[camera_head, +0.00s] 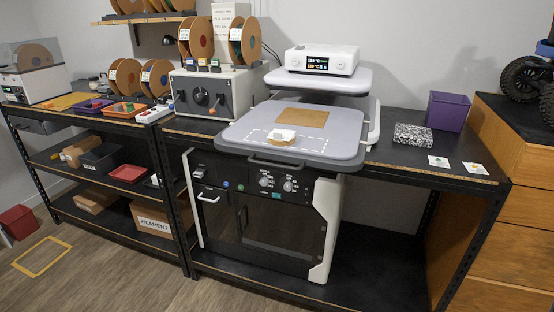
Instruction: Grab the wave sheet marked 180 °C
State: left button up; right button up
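Two small white cards lie on the right part of the black bench: one with a dark greenish mark (438,161) and one with a yellowish mark (475,168). Their print is too small to read, so I cannot tell whether either is the wave sheet marked 180 °C. A white unit with a lit display (318,63) sits on the raised upper plate of a press; its digits are hard to read. The press's grey lower plate (235,133) bears a tan square sheet (302,117) and a small white object (282,136). Neither gripper is in view.
A speckled black-and-white block (412,135) and a purple bin (447,111) stand behind the cards. Left of the press are a grey box with a crank (203,92), spools and small trays (122,109). A wooden drawer cabinet (508,185) bounds the right side.

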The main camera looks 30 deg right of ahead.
aim_at(276, 134)
jog(key=i+z, duration=0.15)
jog(key=i, duration=0.4)
jog(key=i+j+z, duration=0.1)
jog(key=i, duration=0.45)
jog(key=j, duration=0.1)
